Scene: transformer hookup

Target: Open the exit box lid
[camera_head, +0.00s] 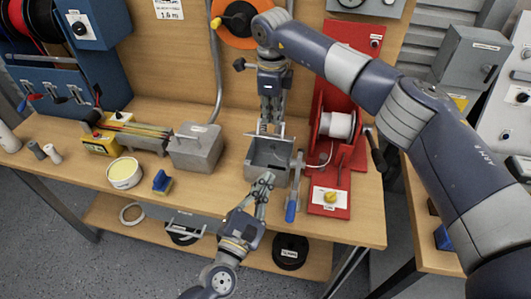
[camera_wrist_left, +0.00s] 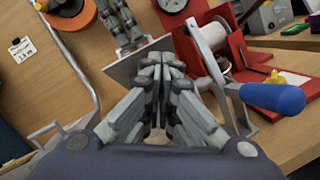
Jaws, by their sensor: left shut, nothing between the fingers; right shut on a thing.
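The grey exit box (camera_head: 262,172) stands on the bench, open at the top, with its dark inside showing. Its lid (camera_wrist_left: 140,64) is a thin grey plate raised at the box's back side; in the head view it shows nearly edge-on. My right gripper (camera_head: 268,128) comes down from above and is shut on the lid; its fingertips are partly hidden. My left gripper (camera_head: 266,181) is shut and empty at the box's front edge. In the left wrist view its fingertips (camera_wrist_left: 165,66) overlap the lid; I cannot tell whether they touch the box.
A lever with a blue handle (camera_head: 291,211) stands right of the box, near my left gripper. A red stand (camera_head: 335,165) with a white spool (camera_head: 337,125) is further right. A lidded grey box (camera_head: 196,150) is at left, with a yellow-topped tin (camera_head: 124,173) and a blue block (camera_head: 162,182).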

